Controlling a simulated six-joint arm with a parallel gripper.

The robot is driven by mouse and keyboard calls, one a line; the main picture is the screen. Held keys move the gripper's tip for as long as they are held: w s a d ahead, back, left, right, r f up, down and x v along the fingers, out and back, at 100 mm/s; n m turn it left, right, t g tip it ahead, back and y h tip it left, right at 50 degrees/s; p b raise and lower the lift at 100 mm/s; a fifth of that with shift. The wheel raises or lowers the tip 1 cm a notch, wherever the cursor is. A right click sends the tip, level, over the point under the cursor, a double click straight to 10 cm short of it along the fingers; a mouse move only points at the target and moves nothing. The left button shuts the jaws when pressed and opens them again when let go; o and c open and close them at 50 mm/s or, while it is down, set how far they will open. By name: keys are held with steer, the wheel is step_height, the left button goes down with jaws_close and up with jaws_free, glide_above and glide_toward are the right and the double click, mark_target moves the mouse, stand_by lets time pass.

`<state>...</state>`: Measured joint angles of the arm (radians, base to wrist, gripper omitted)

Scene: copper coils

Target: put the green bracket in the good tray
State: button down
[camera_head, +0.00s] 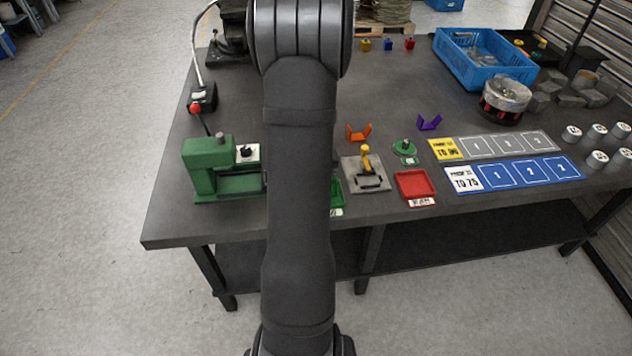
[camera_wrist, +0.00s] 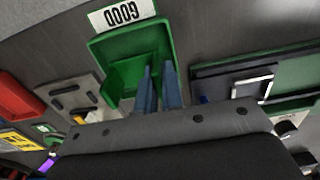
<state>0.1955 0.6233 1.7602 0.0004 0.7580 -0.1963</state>
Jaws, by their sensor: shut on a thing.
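The good tray is green, with a white GOOD label that reads upside down in the wrist view, where the tray (camera_wrist: 104,50) is at the upper middle. In the head view only a sliver of the tray (camera_head: 336,190) shows beside my arm. My gripper (camera_wrist: 157,72) has its blue-grey fingers over the tray, shut on the green bracket (camera_wrist: 124,76). The bracket is green against green, so its outline is hard to make out. Whether it touches the tray floor I cannot tell. My arm hides the gripper and bracket in the head view.
A red tray (camera_head: 415,185) and a grey fixture with a yellow-knobbed clamp (camera_head: 365,172) stand right of the good tray. A green press-like device (camera_head: 208,168) stands left. Orange (camera_head: 358,133) and purple (camera_head: 429,123) brackets lie farther back.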

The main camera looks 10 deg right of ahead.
steer(key=shift+f, duration=0.2)
steer(key=shift+f, duration=0.3)
stand_by(0.4)
steer(key=c, duration=1.5)
jaws_free()
steer(key=shift+a, duration=0.1)
steer(key=shift+r, duration=3.45)
